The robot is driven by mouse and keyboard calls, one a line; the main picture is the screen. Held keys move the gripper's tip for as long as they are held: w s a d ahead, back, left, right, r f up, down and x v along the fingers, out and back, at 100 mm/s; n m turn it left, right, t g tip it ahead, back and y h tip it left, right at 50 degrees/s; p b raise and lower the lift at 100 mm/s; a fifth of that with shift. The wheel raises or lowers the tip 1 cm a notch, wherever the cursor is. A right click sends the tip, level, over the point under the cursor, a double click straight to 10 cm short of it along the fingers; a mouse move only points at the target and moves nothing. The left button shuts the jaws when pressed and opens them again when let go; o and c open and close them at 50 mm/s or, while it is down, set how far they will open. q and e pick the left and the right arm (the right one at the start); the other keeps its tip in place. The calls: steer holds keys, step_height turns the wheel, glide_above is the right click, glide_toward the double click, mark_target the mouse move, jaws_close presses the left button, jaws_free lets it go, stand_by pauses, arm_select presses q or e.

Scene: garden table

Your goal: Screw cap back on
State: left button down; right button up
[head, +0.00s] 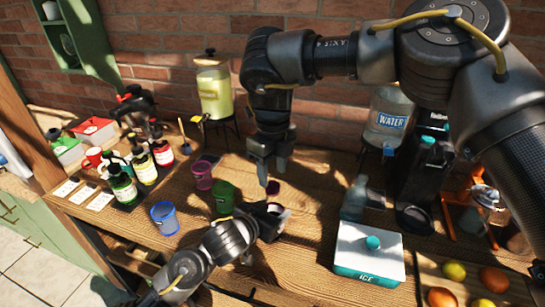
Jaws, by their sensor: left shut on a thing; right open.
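My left gripper (270,214) is low over the middle of the table. It is shut on a small dark purple cup-like thing (277,210), mostly hidden by the fingers; I cannot tell exactly what it is. No loose cap can be made out.
The white and teal ice box (367,255) stands front right, by fruit (494,279). A black machine (425,165) and water dispenser (388,118) are behind. Left are a green cup (224,195), pink cup (202,175), blue cup (165,217) and syrup bottles (122,186).

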mark_target(272, 185)
steer(key=shift+f, duration=1.75)
steer(key=shift+c, duration=0.2)
steer(key=c, duration=1)
steer(key=m, duration=1.1)
steer(key=shift+m, duration=0.3)
steer(key=o, duration=1.1)
